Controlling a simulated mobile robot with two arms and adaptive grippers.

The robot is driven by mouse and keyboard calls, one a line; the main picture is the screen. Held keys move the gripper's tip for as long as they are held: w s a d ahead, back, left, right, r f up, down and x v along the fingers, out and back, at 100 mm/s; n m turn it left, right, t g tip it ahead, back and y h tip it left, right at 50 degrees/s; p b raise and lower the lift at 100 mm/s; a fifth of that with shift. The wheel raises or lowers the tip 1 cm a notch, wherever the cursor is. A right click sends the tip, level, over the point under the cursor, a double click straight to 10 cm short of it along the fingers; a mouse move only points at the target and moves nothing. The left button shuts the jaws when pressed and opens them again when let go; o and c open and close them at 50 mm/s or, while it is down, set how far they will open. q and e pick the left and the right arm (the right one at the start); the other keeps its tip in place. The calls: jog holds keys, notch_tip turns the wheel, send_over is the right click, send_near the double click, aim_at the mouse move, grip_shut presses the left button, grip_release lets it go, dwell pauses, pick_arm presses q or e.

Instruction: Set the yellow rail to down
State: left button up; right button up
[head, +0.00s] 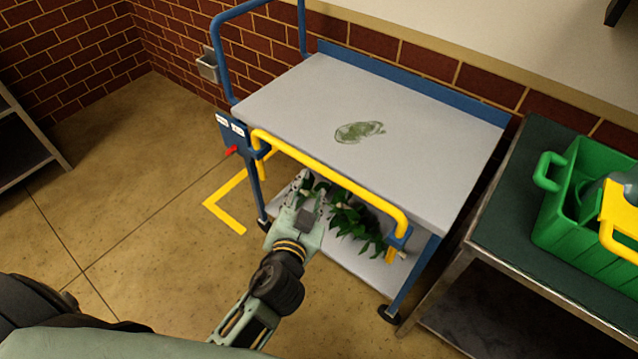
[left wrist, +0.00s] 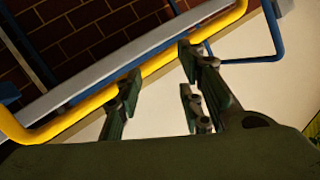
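The yellow rail (head: 335,172) runs along the front edge of the cart, about level with the grey top (head: 300,95). Its bent ends reach brackets at the front corners. My left gripper (head: 309,190) is just below and in front of the rail's middle, its fingers pointing up towards it. In the left wrist view the fingers (left wrist: 160,75) are spread with nothing between them, and the rail (left wrist: 82,112) crosses beyond their tips. I cannot tell whether they touch it. A red lever (head: 231,151) sits below a blue plate with two small labels (head: 230,125). My right gripper is not in view.
Leafy green stems (head: 350,215) lie on the cart's lower shelf, behind my gripper. A green crate (head: 570,215) stands on a dark-topped table (head: 515,190) to the right. The floor left of the cart is clear, with a yellow marking (head: 225,200).

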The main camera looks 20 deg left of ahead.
aim_at(319, 172)
pick_arm(q)
jog(key=w+n+b, duration=0.3)
jog(key=n, duration=0.4)
jog(key=w+f+n+b, duration=0.1)
jog(key=w+n+b, duration=0.1)
jog(key=n, duration=0.5)
jog(key=w+n+h+b, duration=0.1)
jog(key=w+n+b, duration=0.2)
jog(key=n, duration=0.4)
jog(key=shift+w+a+f+t+b, duration=0.1)
jog(key=shift+w+f+t+b, duration=0.25)
jog(key=shift+w, duration=0.35)
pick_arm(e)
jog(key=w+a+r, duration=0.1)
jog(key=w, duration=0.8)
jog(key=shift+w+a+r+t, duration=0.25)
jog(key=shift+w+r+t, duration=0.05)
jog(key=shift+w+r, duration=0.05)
pick_arm(q)
jog(key=shift+c, duration=0.4)
grip_shut()
